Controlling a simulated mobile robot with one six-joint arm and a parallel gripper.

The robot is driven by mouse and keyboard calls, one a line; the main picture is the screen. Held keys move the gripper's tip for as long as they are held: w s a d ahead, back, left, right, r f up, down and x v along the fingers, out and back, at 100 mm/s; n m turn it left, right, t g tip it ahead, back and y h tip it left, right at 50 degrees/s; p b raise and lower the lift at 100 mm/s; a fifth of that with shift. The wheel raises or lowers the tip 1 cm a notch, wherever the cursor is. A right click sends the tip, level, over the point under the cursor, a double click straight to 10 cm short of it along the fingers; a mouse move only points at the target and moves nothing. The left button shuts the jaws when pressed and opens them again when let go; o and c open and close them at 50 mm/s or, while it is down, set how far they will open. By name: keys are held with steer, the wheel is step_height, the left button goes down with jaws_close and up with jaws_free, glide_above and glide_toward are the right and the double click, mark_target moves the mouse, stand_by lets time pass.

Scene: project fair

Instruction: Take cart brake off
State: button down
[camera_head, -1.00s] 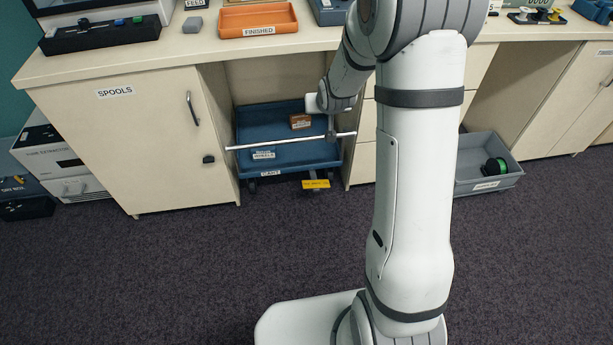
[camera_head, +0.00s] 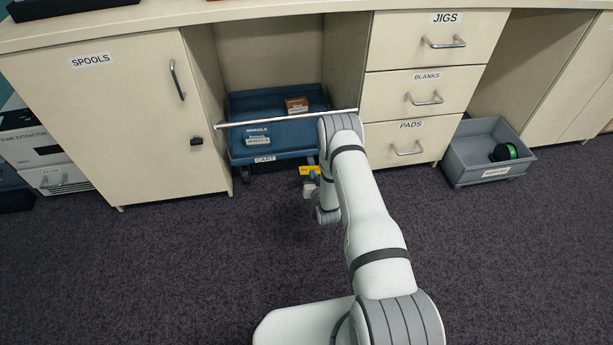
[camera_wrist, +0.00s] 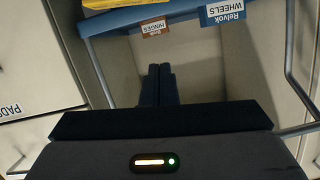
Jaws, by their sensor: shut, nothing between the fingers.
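The blue cart (camera_head: 240,151) stands in the opening under the counter, with a CART label on its front edge. A yellow brake tab (camera_head: 308,170) sticks out low at its front. It also shows at the top of the wrist view (camera_wrist: 114,4), above a blue edge. My gripper (camera_head: 314,178) is low in front of the cart, close to the tab and partly hidden by my arm. In the wrist view its dark fingers (camera_wrist: 161,74) are together and empty. I cannot tell whether they touch the tab.
A thin pale bar (camera_head: 285,119) crosses the opening above the cart's front. A brown box (camera_head: 297,104) lies in the cart. The SPOOLS door (camera_head: 115,125) is at left, drawers (camera_head: 410,145) and a grey bin (camera_head: 462,172) at right. The carpet in front is clear.

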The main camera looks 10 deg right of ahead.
steer(key=shift+s+f, duration=0.25)
steer(key=shift+f, duration=0.25)
steer(key=w+a+f+b, duration=0.1)
steer(key=w+f+b, duration=0.4)
steer(key=w, duration=0.4)
steer(key=shift+w+f, duration=0.35)
steer(key=shift+f, duration=0.4)
